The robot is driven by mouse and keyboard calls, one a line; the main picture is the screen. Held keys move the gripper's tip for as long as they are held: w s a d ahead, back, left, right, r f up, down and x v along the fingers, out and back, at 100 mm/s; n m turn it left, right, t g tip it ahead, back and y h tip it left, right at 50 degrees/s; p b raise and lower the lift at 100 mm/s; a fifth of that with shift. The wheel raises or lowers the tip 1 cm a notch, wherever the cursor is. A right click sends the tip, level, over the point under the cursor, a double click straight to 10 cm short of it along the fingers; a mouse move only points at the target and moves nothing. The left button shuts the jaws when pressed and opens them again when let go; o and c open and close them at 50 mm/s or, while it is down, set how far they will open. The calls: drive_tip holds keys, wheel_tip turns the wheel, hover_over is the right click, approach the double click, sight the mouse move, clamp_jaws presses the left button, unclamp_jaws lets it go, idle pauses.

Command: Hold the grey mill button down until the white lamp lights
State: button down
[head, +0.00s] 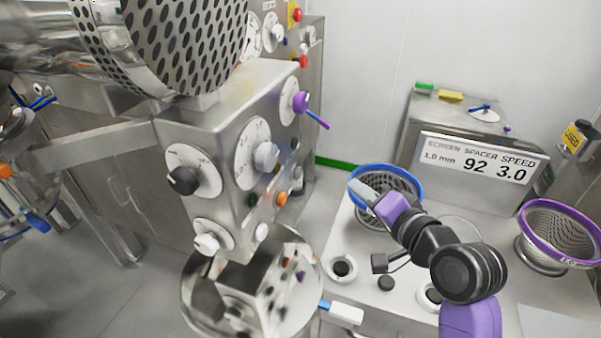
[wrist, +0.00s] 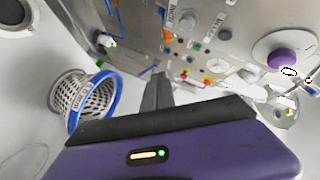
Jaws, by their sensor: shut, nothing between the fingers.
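The steel control panel (head: 225,130) stands left of centre in the head view, with dials, knobs and small buttons. An orange button (head: 282,198) is low on it. I cannot single out the grey mill button or the white lamp there. In the wrist view, a grey round button (wrist: 225,33) sits on the panel beside a label I cannot read; whether it is the mill button is unclear. My gripper (head: 364,190) is shut and empty, right of the panel and apart from it, over the blue-rimmed screen basket (head: 412,180). Its fingers also show in the wrist view (wrist: 157,93).
A purple-rimmed basket (head: 560,232) stands at the right by a sign (head: 485,160) reading 92 and 3.0. A steel bowl (head: 197,292) is below the panel. A perforated drum (head: 165,40) hangs at upper left. A purple knob (wrist: 282,58) is at the right in the wrist view.

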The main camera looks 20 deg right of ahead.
sight(298, 173)
drive_tip(key=w+a, duration=0.5)
drive_tip(key=a, duration=0.2)
drive_tip(key=shift+b, duration=0.45)
drive_tip(key=shift+w+a, duration=0.15)
idle(1.8)
drive_tip(key=shift+w+a, duration=0.2)
drive_tip(key=shift+a, duration=0.05)
